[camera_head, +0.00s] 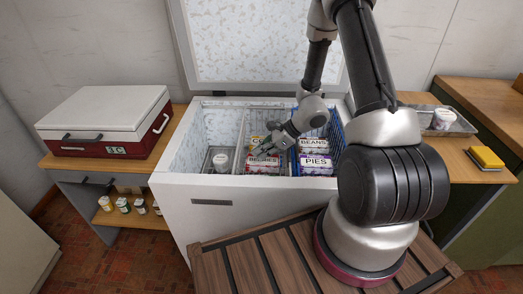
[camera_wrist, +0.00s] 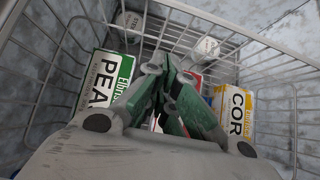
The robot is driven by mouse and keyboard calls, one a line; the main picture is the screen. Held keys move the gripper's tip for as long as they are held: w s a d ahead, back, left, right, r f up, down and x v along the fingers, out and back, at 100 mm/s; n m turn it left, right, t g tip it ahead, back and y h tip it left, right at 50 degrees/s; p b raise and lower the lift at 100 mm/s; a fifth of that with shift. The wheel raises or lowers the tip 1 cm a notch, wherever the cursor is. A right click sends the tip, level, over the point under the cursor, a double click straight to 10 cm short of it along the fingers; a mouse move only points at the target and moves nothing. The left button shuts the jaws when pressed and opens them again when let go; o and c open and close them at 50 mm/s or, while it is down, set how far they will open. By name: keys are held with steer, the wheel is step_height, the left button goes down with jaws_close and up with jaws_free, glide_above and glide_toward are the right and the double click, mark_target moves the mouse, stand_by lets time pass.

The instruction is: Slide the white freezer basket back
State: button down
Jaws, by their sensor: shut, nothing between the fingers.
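The white freezer basket (camera_head: 241,148) is a wire basket inside the open chest freezer (camera_head: 200,205), left of a blue basket (camera_head: 337,133). It holds a berries pack (camera_head: 263,161). In the wrist view it also holds a green-and-white pea box (camera_wrist: 108,80) and a yellow-and-white corn box (camera_wrist: 237,108). My gripper (camera_head: 264,147) reaches down over the basket from the right. Its fingers (camera_wrist: 167,75) are together with nothing between them. Whether they touch the basket is not clear. The fingers hide part of the contents.
Beans (camera_head: 314,146) and pies (camera_head: 315,162) packs sit in the blue basket. The freezer lid (camera_head: 250,45) is up behind. A cooler (camera_head: 105,120) is left; a metal tray (camera_head: 460,123) and yellow sponge (camera_head: 487,157) are right.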

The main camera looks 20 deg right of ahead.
steer(key=x, duration=0.6)
steer(key=shift+a, duration=0.1)
steer(key=shift+a, duration=0.1)
steer(key=w+a, duration=0.2)
steer(key=a, duration=0.4)
steer(key=w+a, duration=0.3)
steer(key=a, duration=0.3)
steer(key=w+a, duration=0.2)
steer(key=a, duration=0.4)
steer(key=shift+w+a, duration=0.1)
steer(key=shift+w, duration=0.15)
steer(key=shift+r, duration=0.1)
